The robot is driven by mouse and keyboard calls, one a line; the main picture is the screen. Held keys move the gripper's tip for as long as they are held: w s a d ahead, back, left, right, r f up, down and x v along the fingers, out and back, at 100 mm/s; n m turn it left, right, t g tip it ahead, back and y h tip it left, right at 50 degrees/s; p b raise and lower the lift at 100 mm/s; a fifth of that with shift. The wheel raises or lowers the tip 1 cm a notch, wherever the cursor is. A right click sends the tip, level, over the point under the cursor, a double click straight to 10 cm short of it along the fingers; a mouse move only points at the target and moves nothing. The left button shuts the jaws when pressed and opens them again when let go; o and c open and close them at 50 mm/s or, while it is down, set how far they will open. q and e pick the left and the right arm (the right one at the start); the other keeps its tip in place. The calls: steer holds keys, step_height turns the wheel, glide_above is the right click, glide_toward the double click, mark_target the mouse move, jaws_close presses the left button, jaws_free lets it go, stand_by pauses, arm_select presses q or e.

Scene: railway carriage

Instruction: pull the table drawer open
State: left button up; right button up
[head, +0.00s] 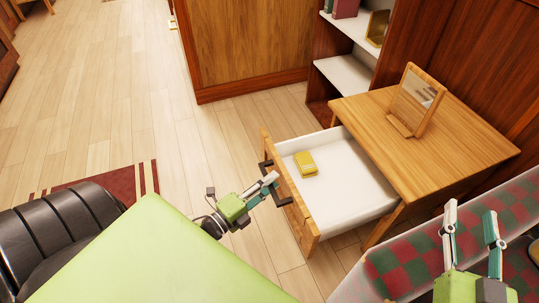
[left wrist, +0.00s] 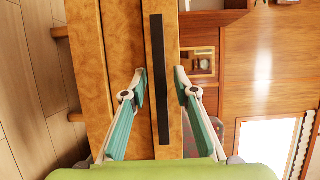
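The wooden table (head: 440,140) has its drawer (head: 345,200) pulled well out, showing its white inside. A yellow object (head: 306,163) lies in the drawer. A dark bar handle (head: 282,196) is on the drawer's wooden front; it also shows in the left wrist view (left wrist: 160,90). My left gripper (head: 270,178) is at the handle. In the left wrist view, its fingertips (left wrist: 161,78) stand apart on either side of the handle, with gaps visible. My right gripper (head: 470,212) is open and empty over the checkered seat at the lower right.
A framed mirror (head: 416,95) stands on the table. The red and green checkered seat (head: 400,270) is close to the table's near side. A shelf unit (head: 345,72) stands behind. A black padded chair (head: 65,225) is at left. The floor (head: 110,100) left of the drawer is clear.

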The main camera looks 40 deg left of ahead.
arm_select(q)
steer(key=s+a, duration=0.2)
steer(key=s, duration=0.9)
steer(key=shift+s, duration=0.4)
steer(key=shift+a, duration=0.1)
